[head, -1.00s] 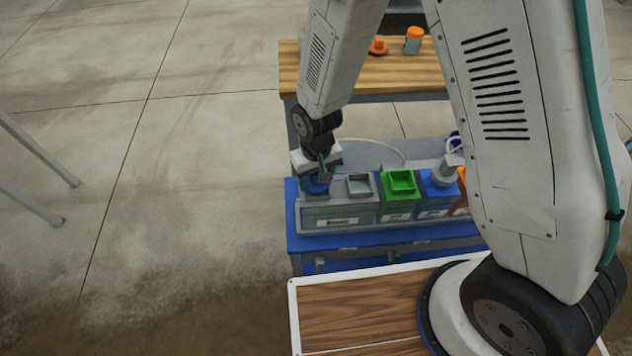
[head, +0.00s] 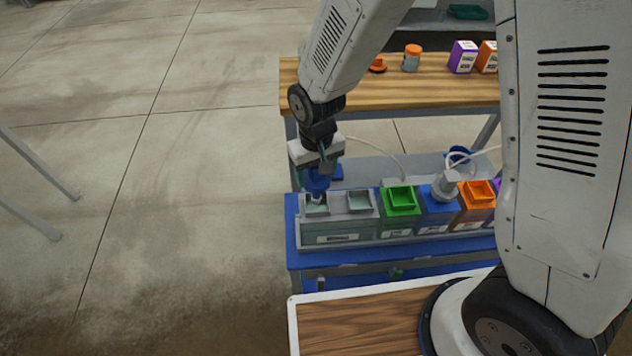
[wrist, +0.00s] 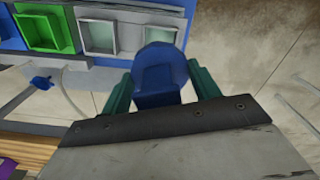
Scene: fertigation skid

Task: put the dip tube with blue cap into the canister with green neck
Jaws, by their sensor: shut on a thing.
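My gripper (head: 318,168) is shut on the blue cap (head: 318,183) of the dip tube, above the left opening of a grey two-socket holder (head: 340,228). A short pale length of tube shows under the cap; its lower end seems still within the opening, though I cannot tell for sure. In the wrist view the blue cap (wrist: 160,72) sits between my teal fingers and hides the tube. The canister with green neck (head: 401,202) stands right of the holder, its square neck open at the top. The green neck also shows in the wrist view (wrist: 45,25).
A blue canister (head: 437,207) with a grey-white fitting and an orange canister (head: 474,206) stand right of the green one. A pale hose runs behind. A wooden bench (head: 400,80) at the back holds an orange-lidded jar (head: 412,58) and boxes.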

